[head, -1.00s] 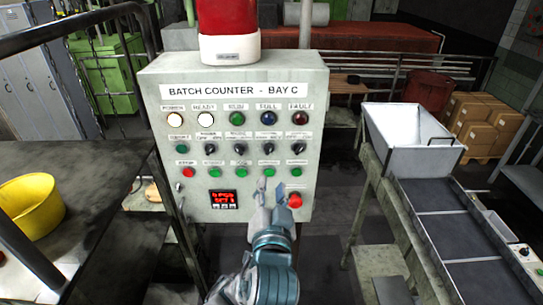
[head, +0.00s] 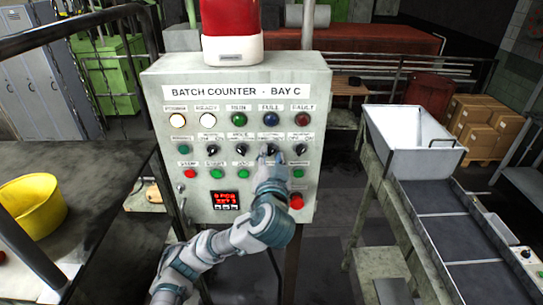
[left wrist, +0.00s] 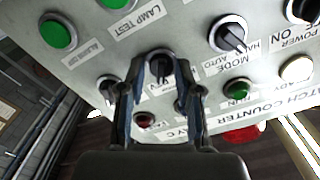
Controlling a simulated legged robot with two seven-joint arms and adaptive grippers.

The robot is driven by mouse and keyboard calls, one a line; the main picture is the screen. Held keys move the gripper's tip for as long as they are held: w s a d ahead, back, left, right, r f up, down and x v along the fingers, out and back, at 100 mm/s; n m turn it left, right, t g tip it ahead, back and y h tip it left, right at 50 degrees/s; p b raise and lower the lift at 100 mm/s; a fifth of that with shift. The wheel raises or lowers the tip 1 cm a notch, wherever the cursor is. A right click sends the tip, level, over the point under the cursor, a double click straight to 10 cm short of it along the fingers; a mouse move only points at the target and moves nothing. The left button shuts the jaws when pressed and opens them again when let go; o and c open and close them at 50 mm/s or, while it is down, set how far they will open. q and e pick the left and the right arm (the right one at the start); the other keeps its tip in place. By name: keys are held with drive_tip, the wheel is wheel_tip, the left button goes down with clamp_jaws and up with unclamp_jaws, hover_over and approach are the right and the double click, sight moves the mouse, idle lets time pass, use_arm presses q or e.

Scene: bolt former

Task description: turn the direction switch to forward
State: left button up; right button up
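The direction switch is most likely the black knob (head: 270,149) third along the knob row of the batch counter panel (head: 205,205); its label is covered or too small to read. In the left wrist view this knob (left wrist: 160,65) sits between the two fingers of my left gripper (left wrist: 160,72). The fingers look parted, one on each side of it; contact is not clear. In the head view my left gripper (head: 268,158) is at the panel, partly hiding the knob, so its pointing direction is hard to tell. My right gripper is not in view.
The mode knob (left wrist: 230,35) and another knob (left wrist: 108,85) flank the switch closely. Green buttons (head: 240,172) lie below, with a red emergency button (head: 296,201) at lower right. A chute (head: 420,135) stands right; a dark table with a yellow bucket (head: 32,205) is left.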

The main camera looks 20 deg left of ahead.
use_arm(q)
clamp_jaws()
drive_tip(key=shift+f, duration=0.15)
drive_tip(key=shift+f+n+b, duration=0.15)
drive_tip(key=shift+n+b, duration=0.8)
drive_tip(key=shift+n, duration=0.05)
drive_tip(key=n+b, duration=0.2)
drive_tip(key=n, duration=0.1)
drive_tip(key=shift+d, duration=0.1)
drive_tip(key=n+b, duration=0.1)
drive_tip(key=n, duration=0.2)
drive_tip(key=shift+n, duration=0.4)
drive_tip(key=shift+n+b, duration=0.45)
drive_tip(key=shift+n, duration=1.05)
